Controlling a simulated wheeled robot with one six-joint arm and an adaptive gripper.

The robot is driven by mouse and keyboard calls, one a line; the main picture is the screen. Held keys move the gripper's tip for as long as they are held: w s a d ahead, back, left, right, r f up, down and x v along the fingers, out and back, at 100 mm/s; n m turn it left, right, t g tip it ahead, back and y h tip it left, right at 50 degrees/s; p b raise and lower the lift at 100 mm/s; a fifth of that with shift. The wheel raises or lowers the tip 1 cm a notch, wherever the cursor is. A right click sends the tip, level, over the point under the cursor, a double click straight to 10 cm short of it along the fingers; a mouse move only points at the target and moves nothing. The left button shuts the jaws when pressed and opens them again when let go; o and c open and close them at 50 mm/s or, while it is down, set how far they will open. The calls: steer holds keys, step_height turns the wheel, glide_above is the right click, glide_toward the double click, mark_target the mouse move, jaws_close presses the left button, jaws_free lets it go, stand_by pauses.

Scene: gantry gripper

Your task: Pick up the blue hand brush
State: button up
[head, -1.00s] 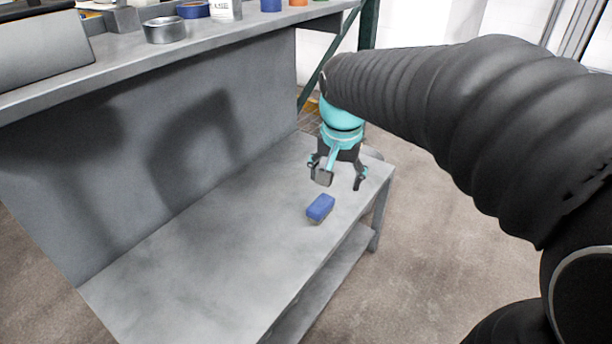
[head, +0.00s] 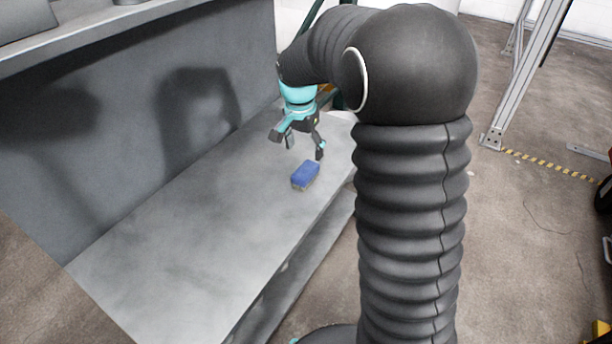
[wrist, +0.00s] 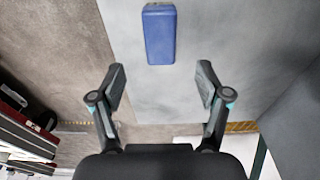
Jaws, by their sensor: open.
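The blue hand brush (head: 306,174) lies on the grey bench top, near its right edge in the head view. It is a small block with a blue upper part and a paler underside. In the wrist view the brush (wrist: 159,34) is at the top centre, beyond the fingertips and between their lines. My gripper (head: 298,143) is above the bench, just behind the brush in the head view, apart from it. In the wrist view my gripper (wrist: 161,88) has its fingers spread wide with nothing between them.
The bench top (head: 190,240) is otherwise bare. A grey back panel (head: 120,130) with a raised shelf (head: 110,28) runs along its left side. Open floor (head: 530,240) lies to the right, with a metal post (head: 515,90) and a yellow-black floor strip.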

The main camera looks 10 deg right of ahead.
mark_target(305, 169)
steer(key=shift+w+d+f+b, duration=0.15)
steer(key=shift+f, duration=2)
steer(key=shift+w+d+f+b, duration=0.15)
steer(key=shift+f, duration=1.95)
steer(key=shift+f, duration=0.25)
steer(key=c, duration=1.3)
